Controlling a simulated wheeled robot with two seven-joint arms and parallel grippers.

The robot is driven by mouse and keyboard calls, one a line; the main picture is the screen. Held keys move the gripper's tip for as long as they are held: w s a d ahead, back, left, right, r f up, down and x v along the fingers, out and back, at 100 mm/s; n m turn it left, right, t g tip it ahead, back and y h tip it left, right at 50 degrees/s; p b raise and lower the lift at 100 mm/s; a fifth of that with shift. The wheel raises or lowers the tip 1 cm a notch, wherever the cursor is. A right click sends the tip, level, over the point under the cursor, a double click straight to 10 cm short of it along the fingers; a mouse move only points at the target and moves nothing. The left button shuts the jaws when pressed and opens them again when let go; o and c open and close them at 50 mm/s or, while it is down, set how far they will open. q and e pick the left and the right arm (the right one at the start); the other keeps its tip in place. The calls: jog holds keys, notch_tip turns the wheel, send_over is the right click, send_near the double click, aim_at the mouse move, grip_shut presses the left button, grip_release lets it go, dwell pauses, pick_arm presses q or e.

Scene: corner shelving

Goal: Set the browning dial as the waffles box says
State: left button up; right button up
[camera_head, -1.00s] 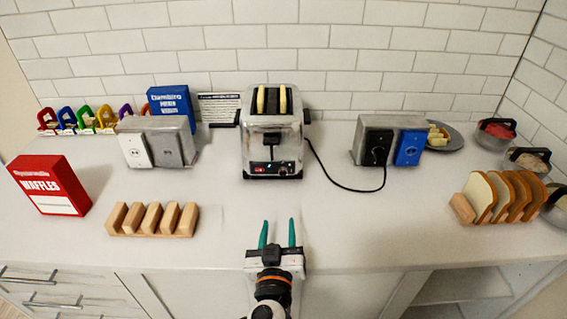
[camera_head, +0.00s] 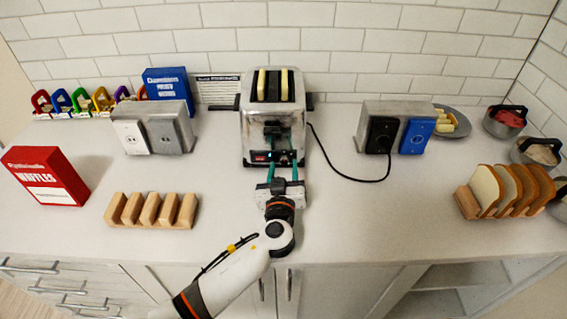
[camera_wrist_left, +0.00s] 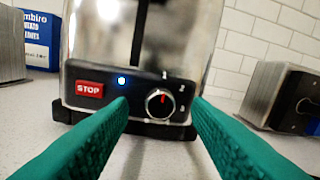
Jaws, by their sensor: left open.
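The chrome toaster (camera_head: 256,112) stands at the middle back with two pale slices in its top slots. In the left wrist view its black front panel holds the browning dial (camera_wrist_left: 159,103), a red STOP button (camera_wrist_left: 89,89) and a lit blue light (camera_wrist_left: 121,80). The dial's red mark points up, near the top number, with 2 and 3 to its right. My left gripper (camera_head: 283,168) is open in front of the panel, its green fingers either side of the dial and apparently not touching it. The red waffles box (camera_head: 45,178) stands at left; its small print is unreadable. My right gripper is out of view.
A wooden rack (camera_head: 152,211) lies empty at front left. Outlet blocks stand left (camera_head: 167,131) and right (camera_head: 371,129) of the toaster, with a black cord (camera_head: 345,178) on the counter. A bread rack (camera_head: 475,205) stands at right.

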pick_arm(q)
jog(key=shift+w, duration=0.65)
